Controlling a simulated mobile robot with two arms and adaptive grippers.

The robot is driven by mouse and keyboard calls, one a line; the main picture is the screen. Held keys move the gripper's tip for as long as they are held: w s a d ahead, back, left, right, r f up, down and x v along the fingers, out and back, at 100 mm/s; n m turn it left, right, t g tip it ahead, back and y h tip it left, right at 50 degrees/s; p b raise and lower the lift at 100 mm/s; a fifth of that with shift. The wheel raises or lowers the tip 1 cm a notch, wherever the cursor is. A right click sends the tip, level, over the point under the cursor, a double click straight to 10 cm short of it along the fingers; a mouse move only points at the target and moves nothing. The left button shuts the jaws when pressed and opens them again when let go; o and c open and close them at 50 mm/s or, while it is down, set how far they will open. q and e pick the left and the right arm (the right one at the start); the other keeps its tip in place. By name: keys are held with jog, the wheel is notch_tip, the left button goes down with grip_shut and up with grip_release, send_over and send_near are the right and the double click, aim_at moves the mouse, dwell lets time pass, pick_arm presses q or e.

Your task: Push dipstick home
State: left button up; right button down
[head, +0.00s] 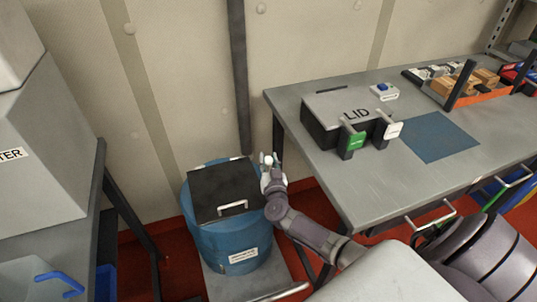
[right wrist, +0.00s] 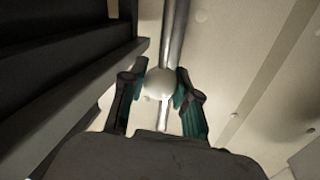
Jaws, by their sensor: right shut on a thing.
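A pale round knob (right wrist: 158,83), which looks like the top of the dipstick, sits between the two fingers of my right gripper (right wrist: 161,78) in the right wrist view. A thin pale rod shows just below the knob. In the head view my right gripper (head: 268,160) is at the back right rim of the blue drum (head: 228,248), and is shut on the knob. How far the rod goes into the drum is hidden by the gripper and arm. My left gripper is not in view.
A black hinged lid (head: 222,186) with a pale handle covers the drum's top, left of the gripper. A dark pole (head: 238,75) runs down the wall behind. A grey workbench (head: 365,185) with a LID box (head: 345,108) stands close on the right.

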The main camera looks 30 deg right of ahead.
notch_tip(320, 180, down, 8)
jog(key=b, duration=0.4)
jog(key=shift+r, duration=0.15)
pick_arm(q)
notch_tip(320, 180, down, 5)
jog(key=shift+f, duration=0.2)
pick_arm(e)
jog(key=shift+s, duration=0.1)
jog(key=c, duration=0.8)
grip_release()
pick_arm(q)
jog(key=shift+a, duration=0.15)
pick_arm(e)
jog(key=v, duration=1.2)
